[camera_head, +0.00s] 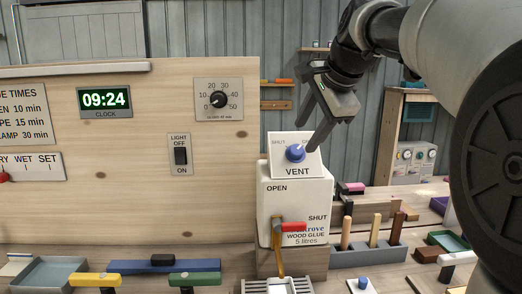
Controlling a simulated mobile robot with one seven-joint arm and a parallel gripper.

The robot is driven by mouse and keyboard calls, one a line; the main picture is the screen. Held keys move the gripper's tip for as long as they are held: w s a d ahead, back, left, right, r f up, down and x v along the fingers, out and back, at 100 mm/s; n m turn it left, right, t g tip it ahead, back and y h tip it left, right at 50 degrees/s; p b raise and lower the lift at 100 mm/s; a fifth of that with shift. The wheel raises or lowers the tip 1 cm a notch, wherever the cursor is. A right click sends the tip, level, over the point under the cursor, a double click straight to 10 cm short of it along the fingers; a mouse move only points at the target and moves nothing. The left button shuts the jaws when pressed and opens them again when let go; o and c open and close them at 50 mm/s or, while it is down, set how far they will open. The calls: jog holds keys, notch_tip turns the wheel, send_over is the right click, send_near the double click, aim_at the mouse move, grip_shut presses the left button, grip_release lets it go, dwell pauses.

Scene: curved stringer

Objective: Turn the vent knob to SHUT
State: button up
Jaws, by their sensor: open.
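The vent knob (295,153) is a round blue knob on a white plate (284,172) labelled VENT. SHUT is printed at the plate's upper left; the label at its upper right is partly hidden by my gripper. The knob's pointer seems to aim to the upper right. My gripper (307,130) is open, its two dark fingers reaching down around the plate's upper right, close to the knob. One finger tip is left of and above the knob, the other to its right. Whether either touches the knob cannot be told.
Below the plate stands a white glue container (293,205) with a red tap handle (293,227). A wooden panel (100,210) with a clock, dial and light switch (180,156) fills the left. A tool rack (370,252) and trays sit on the bench at the lower right.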

aim_at(298, 148)
jog(key=b+x, duration=0.1)
jog(key=x, duration=0.5)
jog(key=shift+c, duration=0.4)
jog(key=c, duration=1)
jog(key=shift+o, duration=0.2)
